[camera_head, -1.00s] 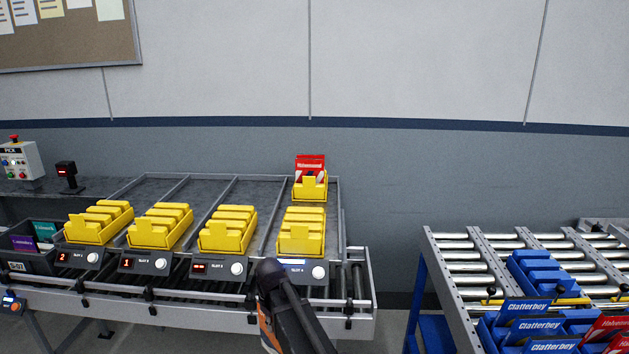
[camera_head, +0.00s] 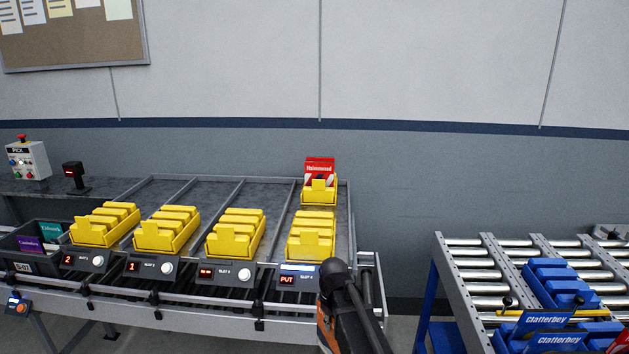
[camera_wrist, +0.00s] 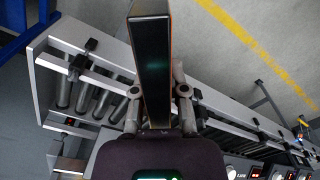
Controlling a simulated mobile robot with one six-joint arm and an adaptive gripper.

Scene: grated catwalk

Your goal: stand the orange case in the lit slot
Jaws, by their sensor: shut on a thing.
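The orange case (camera_head: 324,332) shows as a small orange patch at the bottom of the head view, mostly hidden by my arm. In the wrist view the case (camera_wrist: 152,65) is edge-on, dark-faced with thin orange borders, between the two fingers. My gripper (camera_wrist: 158,100) is shut on it. The lit slot is the rightmost yellow rack (camera_head: 310,243); the red display (camera_head: 287,280) below it reads PUT, with a lit bar above. In the head view my arm is to the right of this display, in front of the shelf.
Other yellow racks (camera_head: 235,235) stand to the left. A red case (camera_head: 319,168) stands in a yellow holder behind the rightmost rack. A dark tote (camera_head: 30,250) holds purple and teal cases at far left. A roller conveyor (camera_head: 470,275) with blue racks is at right.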

